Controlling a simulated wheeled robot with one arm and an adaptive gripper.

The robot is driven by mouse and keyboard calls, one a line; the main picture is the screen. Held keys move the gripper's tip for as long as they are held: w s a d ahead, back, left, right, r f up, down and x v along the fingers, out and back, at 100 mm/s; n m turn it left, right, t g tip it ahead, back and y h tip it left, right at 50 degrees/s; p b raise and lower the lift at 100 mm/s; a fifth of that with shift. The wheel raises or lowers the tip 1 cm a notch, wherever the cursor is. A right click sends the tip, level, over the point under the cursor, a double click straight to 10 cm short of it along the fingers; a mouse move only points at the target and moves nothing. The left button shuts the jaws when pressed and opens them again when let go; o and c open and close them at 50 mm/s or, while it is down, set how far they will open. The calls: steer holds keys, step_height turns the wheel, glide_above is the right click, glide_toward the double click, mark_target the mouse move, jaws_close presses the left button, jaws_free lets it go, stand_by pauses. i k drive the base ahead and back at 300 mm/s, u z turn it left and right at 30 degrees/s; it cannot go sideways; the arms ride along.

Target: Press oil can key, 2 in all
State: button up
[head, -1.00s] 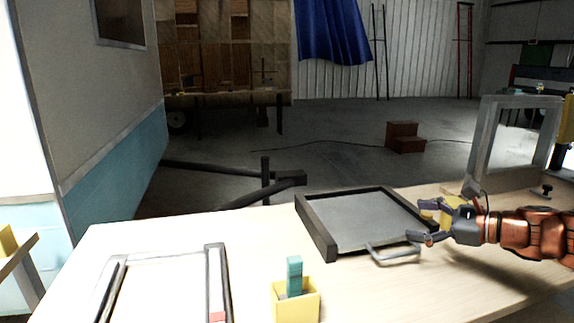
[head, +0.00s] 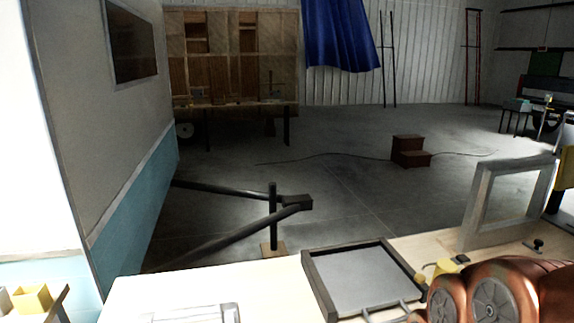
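A small yellow object (head: 440,268) with a dark part beside it lies on the bench behind my arm, at the lower right. It may be the oil can, but its shape is partly hidden and I cannot make out a key on it. My copper-coloured arm fills the lower right corner in front of it.
A dark-framed grey tray (head: 355,285) with a metal handle lies on the pale bench (head: 270,280). A grey upright frame (head: 480,205) stands at the right. A white frame (head: 195,313) is cut off below. A yellow box (head: 33,298) stands far left.

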mark_target(462, 257)
steer(key=z, duration=0.8)
